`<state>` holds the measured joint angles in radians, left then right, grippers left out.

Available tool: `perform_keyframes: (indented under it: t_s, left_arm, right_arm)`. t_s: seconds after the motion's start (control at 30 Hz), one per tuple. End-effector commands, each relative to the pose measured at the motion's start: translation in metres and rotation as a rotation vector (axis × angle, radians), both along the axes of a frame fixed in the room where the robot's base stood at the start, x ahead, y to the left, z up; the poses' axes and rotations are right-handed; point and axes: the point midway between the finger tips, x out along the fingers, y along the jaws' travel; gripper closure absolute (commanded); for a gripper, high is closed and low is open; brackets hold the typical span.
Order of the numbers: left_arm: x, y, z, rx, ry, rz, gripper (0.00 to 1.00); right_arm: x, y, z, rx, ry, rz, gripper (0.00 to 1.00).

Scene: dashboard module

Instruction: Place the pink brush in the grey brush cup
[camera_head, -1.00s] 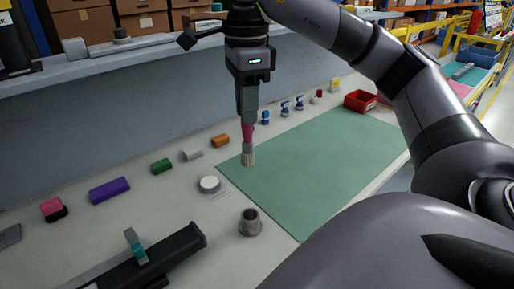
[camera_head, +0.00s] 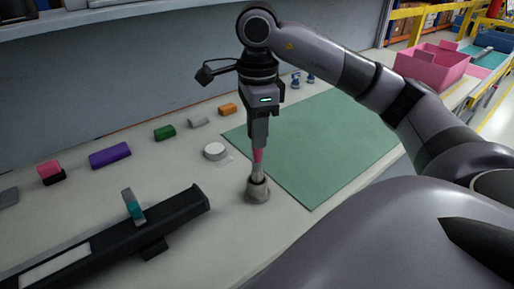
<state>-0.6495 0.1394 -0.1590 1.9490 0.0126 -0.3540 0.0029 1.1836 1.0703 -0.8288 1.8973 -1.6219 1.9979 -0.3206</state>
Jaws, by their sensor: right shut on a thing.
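My right gripper (camera_head: 258,141) is shut on the pink brush (camera_head: 258,157), which hangs upright with its bristles down. The grey brush cup (camera_head: 257,194) stands on the bench, directly below the gripper. The lower end of the brush is at the cup's mouth and seems to be inside the rim. How deep the bristles reach is hidden by the cup. My left gripper is not in view.
A green mat (camera_head: 325,145) lies right of the cup. A white round puck (camera_head: 215,151) and orange, grey, green (camera_head: 164,132) and purple (camera_head: 110,155) blocks line the back. A black rail device (camera_head: 120,235) lies at the front left. A pink bin (camera_head: 432,64) stands far right.

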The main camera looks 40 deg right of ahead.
Motion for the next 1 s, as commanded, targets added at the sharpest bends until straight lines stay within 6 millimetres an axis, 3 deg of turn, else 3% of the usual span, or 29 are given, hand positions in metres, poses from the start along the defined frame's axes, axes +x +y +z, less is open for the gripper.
perform_keyframes:
  t_s: [0.17,0.4,0.77,0.8,0.87,1.0]
  left_arm:
    - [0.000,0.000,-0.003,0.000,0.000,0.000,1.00]
    - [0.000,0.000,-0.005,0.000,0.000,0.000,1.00]
    - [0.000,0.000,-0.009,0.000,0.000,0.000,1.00]
    - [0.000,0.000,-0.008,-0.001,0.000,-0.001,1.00]
    - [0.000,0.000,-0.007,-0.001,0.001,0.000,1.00]
    - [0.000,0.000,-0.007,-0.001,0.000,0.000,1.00]
  right_arm:
    - [0.000,0.000,-0.010,0.000,-0.001,0.000,1.00]
    - [0.000,0.000,-0.040,0.000,0.001,-0.001,1.00]
    - [0.000,0.000,-0.046,0.000,-0.001,0.000,1.00]
    - [0.000,0.000,-0.045,0.000,-0.001,0.000,0.70]
    - [0.000,0.000,-0.044,0.000,-0.001,0.000,0.51]
    - [0.000,0.000,-0.044,0.000,-0.001,0.000,0.51]
